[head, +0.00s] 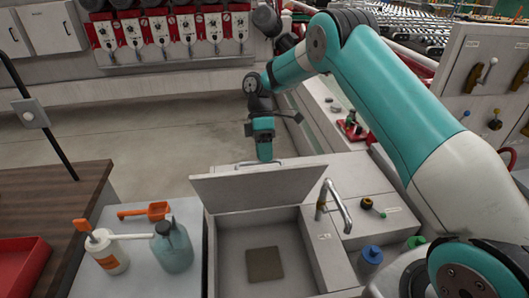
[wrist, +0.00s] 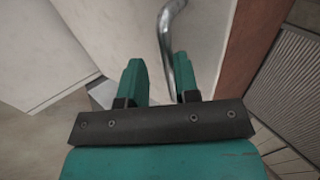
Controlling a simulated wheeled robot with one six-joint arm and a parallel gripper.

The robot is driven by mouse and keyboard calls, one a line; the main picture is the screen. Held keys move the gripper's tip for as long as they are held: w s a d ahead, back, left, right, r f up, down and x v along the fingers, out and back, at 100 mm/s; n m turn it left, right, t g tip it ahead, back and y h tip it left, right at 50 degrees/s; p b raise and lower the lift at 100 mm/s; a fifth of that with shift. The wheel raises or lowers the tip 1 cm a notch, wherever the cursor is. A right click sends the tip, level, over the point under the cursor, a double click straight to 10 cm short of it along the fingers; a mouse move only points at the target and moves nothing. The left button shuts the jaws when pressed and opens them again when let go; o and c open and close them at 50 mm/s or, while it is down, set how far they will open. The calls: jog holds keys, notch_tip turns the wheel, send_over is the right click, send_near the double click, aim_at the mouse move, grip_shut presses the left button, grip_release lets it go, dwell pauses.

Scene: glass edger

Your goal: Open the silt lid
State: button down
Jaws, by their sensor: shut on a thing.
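The silt lid (head: 258,187) is a pale grey panel, tilted up at the back of an open basin (head: 230,242). Its inside faces the head camera. A brown square patch (head: 265,264) lies on the basin floor. My gripper (head: 265,158) is at the lid's upper edge, on its far side. In the wrist view my gripper (wrist: 158,72) has its fingers around the bent metal handle (wrist: 166,32) and is shut on it. The pale panel of the lid also shows there (wrist: 115,28). The exact contact is partly hidden by the fingers.
A curved metal tap (head: 340,205) and a small valve knob (head: 367,203) stand right of the basin. A blue-capped bottle (head: 370,258) is at the front right. Bottles (head: 172,247) and an orange scoop (head: 150,211) sit on the left counter. Open floor lies behind left.

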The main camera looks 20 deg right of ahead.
jog(key=shift+d+f, duration=0.15)
jog(key=shift+f, duration=0.6)
jog(key=c, duration=1.2)
grip_release()
jog(key=shift+c, duration=0.2)
jog(key=shift+o, duration=0.4)
jog(key=shift+w+f, duration=0.15)
jog(key=shift+f, duration=0.05)
jog(key=shift+r, duration=0.15)
jog(key=shift+r, duration=0.15)
jog(key=shift+r, duration=0.15)
